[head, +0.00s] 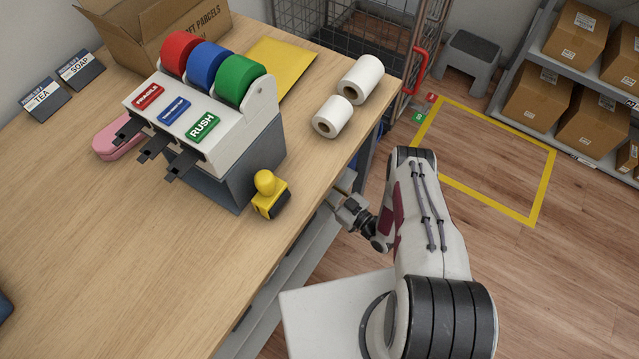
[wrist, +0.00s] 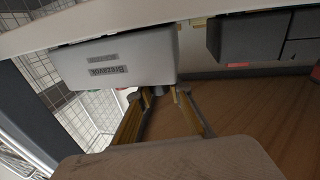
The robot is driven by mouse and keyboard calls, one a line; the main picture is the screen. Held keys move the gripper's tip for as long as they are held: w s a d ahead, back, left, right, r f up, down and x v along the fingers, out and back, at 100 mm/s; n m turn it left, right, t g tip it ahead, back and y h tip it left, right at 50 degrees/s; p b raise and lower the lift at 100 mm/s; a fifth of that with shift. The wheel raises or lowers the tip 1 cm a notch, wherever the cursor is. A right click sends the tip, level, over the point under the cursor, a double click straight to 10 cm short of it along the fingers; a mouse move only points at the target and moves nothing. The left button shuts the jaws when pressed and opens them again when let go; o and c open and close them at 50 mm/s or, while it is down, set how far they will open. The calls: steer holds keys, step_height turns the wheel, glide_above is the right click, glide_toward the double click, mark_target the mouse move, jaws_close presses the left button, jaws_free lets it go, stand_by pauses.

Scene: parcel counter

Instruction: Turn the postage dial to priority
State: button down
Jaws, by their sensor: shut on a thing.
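In the wrist view, a white box (wrist: 110,62) with small dark lettering hangs along the counter's edge. My gripper (wrist: 158,92) is at the lower edge of this box, its yellowish fingers closed on a small dark knob (wrist: 157,90). The knob looks like the postage dial, but its markings and setting cannot be made out. In the head view, my gripper (head: 343,200) is at the counter's front edge, below the top. Its fingertips and the dial are hidden there.
The counter (head: 110,240) holds a label dispenser (head: 215,140) with red, blue and green rolls, a yellow stamp (head: 268,190) close to the front edge, and two white paper rolls (head: 345,95). In the wrist view, a dark grey box (wrist: 245,38) hangs right of the white one.

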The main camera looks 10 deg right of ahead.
steer(key=shift+d+m+t+h, duration=0.1)
steer(key=shift+m+t+h, duration=0.9)
steer(key=shift+m+h, duration=0.65)
steer(key=shift+n+h, duration=0.25)
steer(key=c, duration=2.1)
jaws_free()
steer(key=shift+v, duration=3.1)
steer(key=shift+s+d, duration=0.2)
steer(key=shift+s, duration=0.4)
steer(key=shift+a, duration=0.1)
